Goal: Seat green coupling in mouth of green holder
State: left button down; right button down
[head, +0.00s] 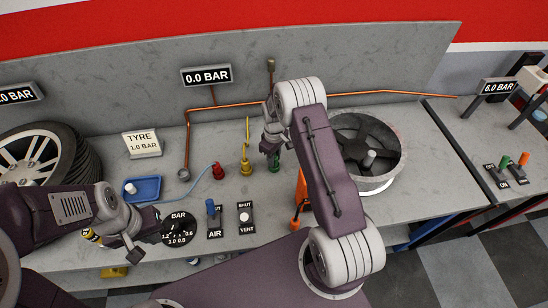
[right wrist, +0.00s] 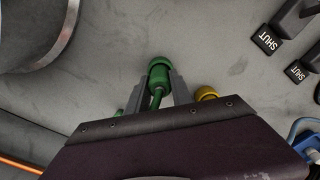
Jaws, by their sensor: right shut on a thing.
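My right gripper (right wrist: 160,85) is shut on the green coupling (right wrist: 160,76), which sits between its two fingers with a green hose running back from it. In the head view the right gripper (head: 272,148) points down at the bench's middle, with green (head: 274,164) showing just below its fingers. I cannot tell there which part is coupling and which is green holder, nor whether they touch. A small green piece also shows left of the fingers in the right wrist view. My left gripper (head: 132,251) is over the bench's front left; its jaws are unclear.
A yellow holder (head: 246,166) and a red one (head: 218,171) stand left of the green. AIR and VENT switches (head: 246,217) are in front. A blue tray (head: 144,189) and a tyre (head: 70,160) are left.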

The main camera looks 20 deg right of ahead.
jog(key=shift+a+f, duration=0.1)
jog(key=shift+f, duration=0.05)
jog(key=c, duration=1.1)
grip_release()
jog(key=shift+r, duration=0.4)
notch_tip(320, 180, up, 12)
jog(key=shift+s+f+b, duration=0.1)
jog(key=shift+f+b, duration=0.05)
jog(key=shift+b, duration=0.6)
